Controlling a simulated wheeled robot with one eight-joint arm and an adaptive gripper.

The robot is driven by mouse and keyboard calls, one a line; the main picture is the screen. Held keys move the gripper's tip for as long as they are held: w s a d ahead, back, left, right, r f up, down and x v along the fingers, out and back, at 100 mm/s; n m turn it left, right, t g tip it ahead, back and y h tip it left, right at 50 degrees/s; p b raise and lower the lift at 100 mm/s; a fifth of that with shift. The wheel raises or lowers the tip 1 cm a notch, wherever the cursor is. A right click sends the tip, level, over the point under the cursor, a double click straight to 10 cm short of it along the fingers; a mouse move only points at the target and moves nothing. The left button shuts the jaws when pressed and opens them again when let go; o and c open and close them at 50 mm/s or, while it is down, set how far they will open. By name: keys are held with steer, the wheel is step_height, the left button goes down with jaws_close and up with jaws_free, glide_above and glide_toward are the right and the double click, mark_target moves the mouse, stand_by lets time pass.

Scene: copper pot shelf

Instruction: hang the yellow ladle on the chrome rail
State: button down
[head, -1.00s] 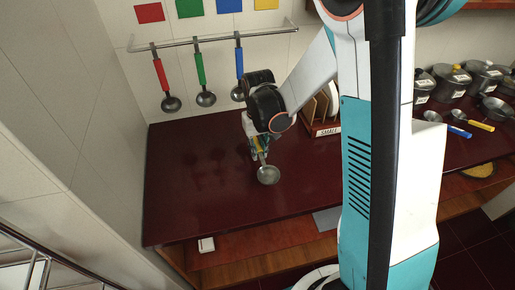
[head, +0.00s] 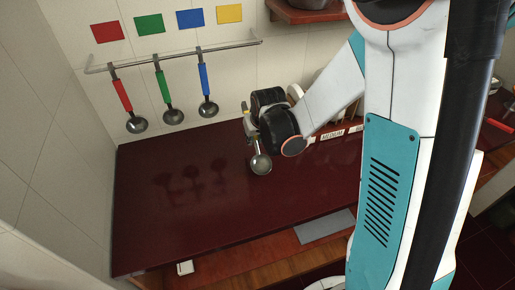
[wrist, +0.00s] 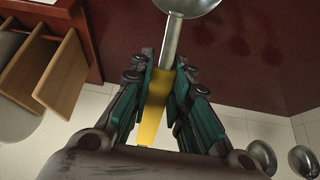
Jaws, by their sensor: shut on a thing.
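My gripper (head: 250,132) is shut on the yellow ladle's handle. In the wrist view the yellow handle (wrist: 155,108) lies between my fingers (wrist: 158,90), with the steel neck and part of the bowl (wrist: 188,4) beyond them. In the head view the steel bowl (head: 261,164) hangs below my gripper, above the dark red counter. The chrome rail (head: 228,46) runs along the tiled wall, above and left of my gripper. The red ladle (head: 122,95), green ladle (head: 162,88) and blue ladle (head: 204,80) hang from it. The rail's right end, under the yellow square (head: 229,14), holds no ladle.
The counter (head: 200,225) is clear at left and front. A rack with labels (head: 332,135) stands right of my gripper, partly behind my arm; wooden dividers (wrist: 62,72) show in the wrist view. A wooden shelf (head: 290,14) is on the wall at upper right.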

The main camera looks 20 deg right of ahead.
steer(key=r+t, duration=0.2)
steer(key=w+r+t, duration=0.1)
steer(key=r+t, duration=0.1)
steer(key=r, duration=0.1)
steer(key=w+r+t, duration=0.1)
steer(key=r+t, duration=0.1)
steer(key=shift+w+r, duration=0.2)
step_height(320, 180, up, 10)
steer(key=s+t, duration=0.1)
steer(key=t, duration=0.3)
steer(key=shift+s+t+b, duration=0.2)
steer(key=shift+t+b, duration=0.1)
steer(key=shift+b, duration=0.1)
steer(key=shift+f, duration=0.15)
steer(key=shift+w+f+b, duration=0.5)
steer(key=shift+w+b, duration=0.2)
steer(key=shift+w, duration=0.6)
steer(key=shift+w+f+b, duration=0.5)
steer(key=shift+w+b, duration=0.25)
steer(key=shift+w, duration=0.6)
steer(key=shift+w+f+b, duration=0.5)
steer(key=shift+w+b, duration=0.2)
steer(key=shift+w, duration=0.6)
steer(key=c, duration=1.4)
jaws_free()
steer(key=shift+c, duration=0.2)
